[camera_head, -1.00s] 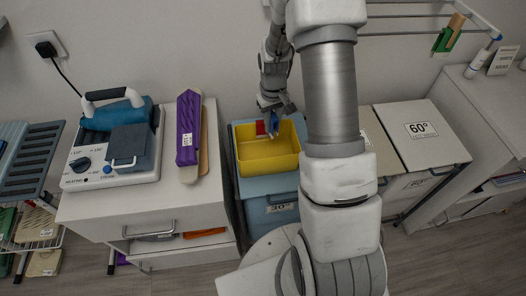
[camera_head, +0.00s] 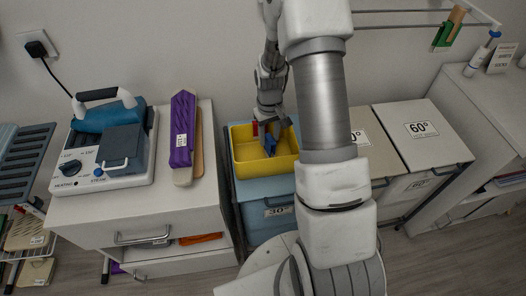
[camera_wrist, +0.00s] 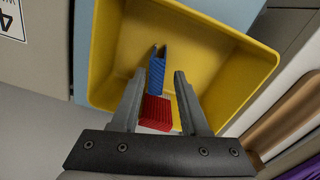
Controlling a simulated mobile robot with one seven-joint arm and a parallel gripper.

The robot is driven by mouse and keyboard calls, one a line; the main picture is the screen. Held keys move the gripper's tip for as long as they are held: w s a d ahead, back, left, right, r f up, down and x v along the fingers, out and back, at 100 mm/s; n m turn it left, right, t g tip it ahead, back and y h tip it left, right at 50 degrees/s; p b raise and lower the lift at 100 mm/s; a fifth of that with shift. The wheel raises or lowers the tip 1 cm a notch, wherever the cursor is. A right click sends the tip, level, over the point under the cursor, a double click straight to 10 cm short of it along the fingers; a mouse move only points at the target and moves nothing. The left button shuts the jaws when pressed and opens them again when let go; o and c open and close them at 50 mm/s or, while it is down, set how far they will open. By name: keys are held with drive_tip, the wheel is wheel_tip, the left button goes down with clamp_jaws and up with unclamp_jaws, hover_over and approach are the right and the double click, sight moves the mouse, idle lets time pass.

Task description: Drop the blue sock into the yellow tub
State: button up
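The blue sock (camera_head: 270,144) is inside the yellow tub (camera_head: 239,160), just below my gripper (camera_head: 268,127). In the wrist view the blue sock (camera_wrist: 157,73) shows between and beyond my fingertips. My gripper (camera_wrist: 160,82) has its fingers apart, with a gap between the sock and the right finger. A red ribbed piece (camera_wrist: 156,112) shows nearer the palm; I cannot tell whether it is part of the sock. The tub's yellow wall (camera_wrist: 245,65) surrounds the view of the fingers. Whether the sock touches the tub floor is unclear.
The tub stands on a blue bin (camera_head: 262,188). A white cabinet to its left holds a purple-covered board (camera_head: 183,125) and a steam-iron station (camera_head: 105,150). Lidded bins (camera_head: 422,127) stand right of my arm. A wire rack with a green clip (camera_head: 443,37) hangs at upper right.

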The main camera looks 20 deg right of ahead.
drive_tip(key=shift+o, duration=0.6)
drive_tip(key=shift+r, duration=0.1)
wheel_tip(320, 180, up, 17)
drive_tip(key=p, duration=0.1)
drive_tip(key=shift+r, duration=0.15)
drive_tip(key=shift+a, duration=0.15)
drive_tip(key=s+a+r+t, duration=0.1)
drive_tip(key=s+a+r, duration=0.2)
drive_tip(key=s+r, duration=0.25)
drive_tip(key=s+a+r+t, duration=0.2)
drive_tip(key=s+a+r, duration=0.15)
drive_tip(key=r, duration=0.35)
drive_tip(key=s+a+r+t, duration=0.1)
drive_tip(key=s, duration=0.5)
drive_tip(key=s+a+r+t, duration=0.1)
drive_tip(key=s+r, duration=0.1)
drive_tip(key=s, duration=0.4)
drive_tip(key=shift+s+a+m+t, duration=0.2)
drive_tip(key=shift+a+m+t, duration=0.1)
